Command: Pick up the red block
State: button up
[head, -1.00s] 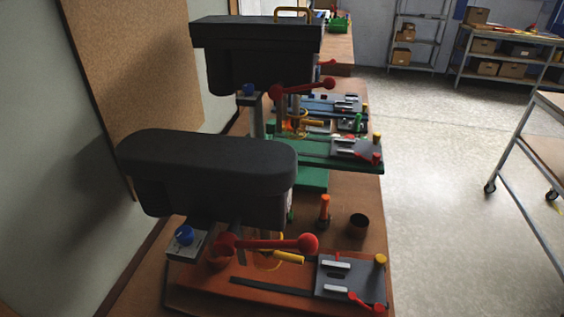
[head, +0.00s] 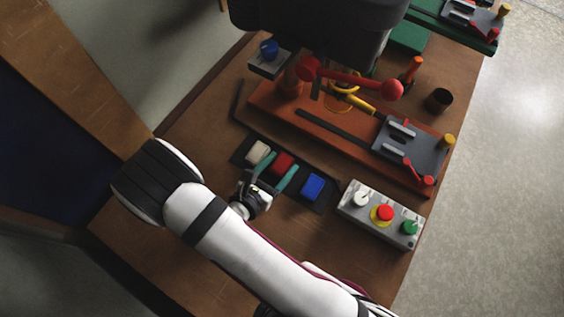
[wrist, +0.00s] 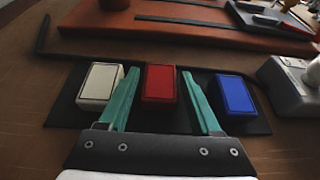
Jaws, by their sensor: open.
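The red block (head: 282,163) sits on a black mat (head: 318,206) on the wooden table, between a white block (head: 257,152) and a blue block (head: 312,187). In the wrist view the red block (wrist: 159,83) is in the middle, with the white block (wrist: 100,84) on the left and the blue block (wrist: 235,95) on the right. My gripper (head: 277,170) is open, with teal fingers. In the wrist view its fingertips (wrist: 160,72) show on either side of the red block. I cannot tell how high they are above the mat.
A grey control box (head: 381,214) with white, red and green knobs stands right of the mat. Behind the mat is a drill press with an orange-brown base (head: 275,105) and red handle (head: 348,76). A dark cup (head: 439,100) stands at the back right.

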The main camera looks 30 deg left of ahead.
jog(key=shift+w+f, duration=0.15)
jog(key=shift+w, duration=0.2)
grip_shut()
